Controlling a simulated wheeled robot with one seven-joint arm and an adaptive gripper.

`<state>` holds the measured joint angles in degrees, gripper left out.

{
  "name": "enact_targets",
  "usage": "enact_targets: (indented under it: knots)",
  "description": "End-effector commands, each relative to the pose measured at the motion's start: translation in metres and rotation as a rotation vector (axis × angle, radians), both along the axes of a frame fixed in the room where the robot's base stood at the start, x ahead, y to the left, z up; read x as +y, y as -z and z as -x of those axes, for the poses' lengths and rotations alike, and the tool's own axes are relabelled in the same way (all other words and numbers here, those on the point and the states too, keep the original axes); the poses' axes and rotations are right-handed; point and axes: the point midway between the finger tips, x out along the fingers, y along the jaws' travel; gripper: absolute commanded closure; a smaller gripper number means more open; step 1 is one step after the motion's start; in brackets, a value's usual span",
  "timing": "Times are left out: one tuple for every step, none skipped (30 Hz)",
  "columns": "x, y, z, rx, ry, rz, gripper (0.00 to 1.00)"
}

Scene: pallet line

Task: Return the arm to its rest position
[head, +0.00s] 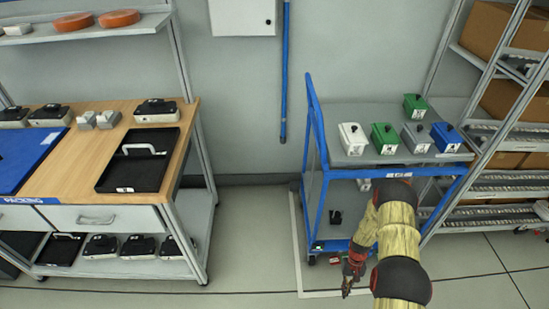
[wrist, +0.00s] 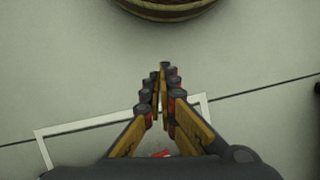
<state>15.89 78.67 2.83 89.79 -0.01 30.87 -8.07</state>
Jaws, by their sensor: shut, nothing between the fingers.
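My arm reaches out over the floor at the lower right of the head view, in front of the blue cart. My gripper (head: 347,287) points down at the floor, clear of the cart and of every object. In the wrist view my gripper (wrist: 163,75) has its fingers together with nothing between them.
The blue cart (head: 313,190) carries white, green, grey and blue boxes on top. A packing bench (head: 180,140) with a black tray stands left. A shelf rack (head: 500,70) with cardboard boxes stands right. Floor between bench and cart is clear.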

Motion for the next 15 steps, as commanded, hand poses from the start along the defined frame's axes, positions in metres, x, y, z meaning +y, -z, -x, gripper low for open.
enact_targets:
  knots:
    - [0.001,-0.028,-0.007,-0.001,0.002,0.003,1.0]
    - [0.001,-0.043,-0.009,-0.001,0.005,0.005,1.0]
    - [0.003,-0.064,-0.012,0.002,0.007,0.008,1.0]
    - [0.004,-0.079,-0.013,0.002,0.009,0.01,1.0]
    - [0.004,-0.093,-0.015,0.001,0.01,0.012,1.0]
    - [0.006,-0.113,-0.017,0.001,0.012,0.014,1.0]
    - [0.007,-0.128,-0.018,-0.001,0.013,0.016,1.0]
    - [0.008,-0.143,-0.019,-0.003,0.015,0.018,1.0]
    - [0.01,-0.162,-0.02,-0.006,0.016,0.021,1.0]
    - [0.012,-0.176,-0.02,-0.009,0.016,0.024,1.0]
    - [0.013,-0.191,-0.021,-0.012,0.016,0.026,1.0]
    - [0.015,-0.209,-0.02,-0.017,0.016,0.029,1.0]
    - [0.017,-0.223,-0.02,-0.021,0.017,0.031,1.0]
    - [0.018,-0.237,-0.02,-0.025,0.017,0.034,1.0]
    - [0.021,-0.255,-0.018,-0.031,0.018,0.036,1.0]
